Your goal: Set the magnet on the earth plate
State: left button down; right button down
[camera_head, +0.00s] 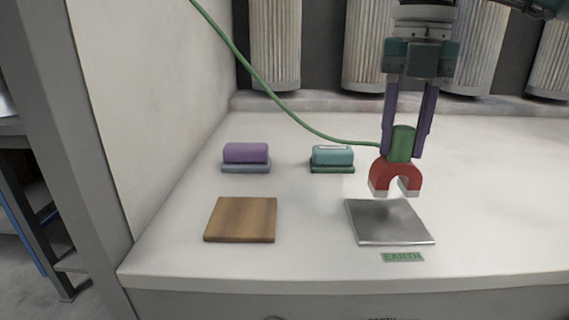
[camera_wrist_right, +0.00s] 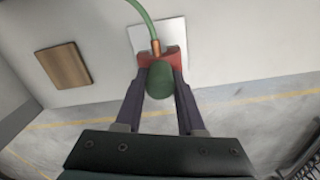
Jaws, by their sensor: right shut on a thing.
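The magnet (camera_head: 396,174) is a red horseshoe with pale tips and a green handle. My right gripper (camera_head: 402,152) is shut on its green handle and holds it upright, tips down. The magnet appears above the back part of the earth plate (camera_head: 390,230), a square silver metal plate beside a green "EARTH" label (camera_head: 403,257). A gap seems to show between tips and plate. In the right wrist view the handle (camera_wrist_right: 160,80) sits between the fingers, with the plate (camera_wrist_right: 172,36) beyond, partly hidden by the magnet. My left gripper is not in view.
A green cable (camera_head: 290,112) runs from the upper left to the magnet. A wooden board (camera_head: 241,219) lies left of the plate. A purple block (camera_head: 246,153) and a teal block (camera_head: 332,156) stand behind. The white bench is clear at right.

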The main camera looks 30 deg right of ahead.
aim_at(397, 167)
jog(key=shift+f+b, duration=0.4)
jog(key=shift+f, duration=1.95)
